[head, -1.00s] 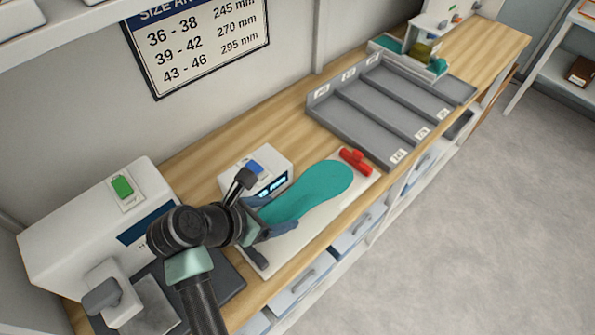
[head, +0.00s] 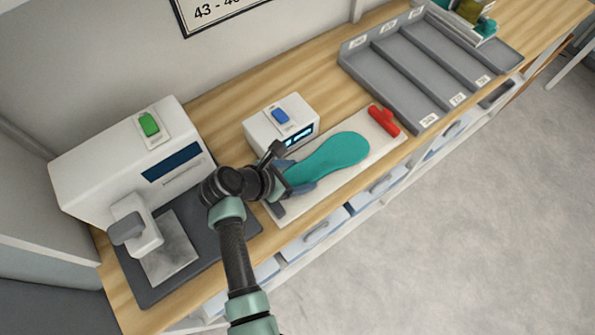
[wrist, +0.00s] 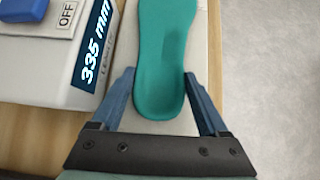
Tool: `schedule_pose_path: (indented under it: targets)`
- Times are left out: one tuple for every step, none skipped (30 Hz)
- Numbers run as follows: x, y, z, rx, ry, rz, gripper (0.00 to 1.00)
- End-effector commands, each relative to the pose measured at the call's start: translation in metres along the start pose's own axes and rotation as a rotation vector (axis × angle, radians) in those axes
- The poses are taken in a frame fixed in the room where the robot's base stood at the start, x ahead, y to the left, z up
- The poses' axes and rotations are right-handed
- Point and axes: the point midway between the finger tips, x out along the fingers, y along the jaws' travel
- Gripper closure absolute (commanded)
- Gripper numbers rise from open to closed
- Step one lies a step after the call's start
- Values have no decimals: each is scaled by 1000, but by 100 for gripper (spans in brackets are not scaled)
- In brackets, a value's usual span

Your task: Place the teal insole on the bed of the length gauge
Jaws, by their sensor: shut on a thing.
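The teal insole (head: 345,153) lies lengthwise along the white bed (head: 376,146) of the length gauge, its wide end toward the red stop (head: 384,121). My gripper (head: 292,178) is shut on the narrow heel end. In the wrist view, the blue fingers (wrist: 160,77) flank the sides of the insole's heel (wrist: 158,95). The insole looks flat and very close to the bed; I cannot tell if it fully rests on it. The gauge's white box (head: 262,128) has a blue switch, and its display (wrist: 94,44) reads 335 mm.
A white machine (head: 110,165) with a green switch and a dark base stands left of the gauge. A grey tray (head: 388,75) with several labelled lanes stands to the right. Drawers (head: 318,232) are below the front edge of the wooden bench (head: 225,100).

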Motion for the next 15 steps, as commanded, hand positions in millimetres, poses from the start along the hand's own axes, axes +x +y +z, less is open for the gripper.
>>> schedule_pose_path:
  targets:
    - [0, 0, 0, 1, -1, 1, 76]
    - [0, 0, 1, 1, -1, 1, 76]
    - [0, 0, 1, 1, -1, 1, 76]
    - [0, 0, 1, 1, -1, 1, 76]
    - [0, 0, 1, 1, -1, 0, 76]
    - [0, 0, 0, 1, -1, 0, 76]
    - [1, 0, 0, 1, -1, 0, 76]
    - [2, 0, -1, 1, -1, 0, 76]
    - [2, 0, -1, 1, 0, 0, 19]
    - [1, 0, -1, 1, 0, 0, 14]
    - [1, 0, -1, 1, 0, 0, 8]
    - [1, 0, -1, 1, 0, 0, 1]
    - [1, 0, -1, 1, 0, 0, 0]
    - [1, 0, -1, 1, 0, 0, 0]
    - [1, 0, -1, 1, 0, 0, 0]
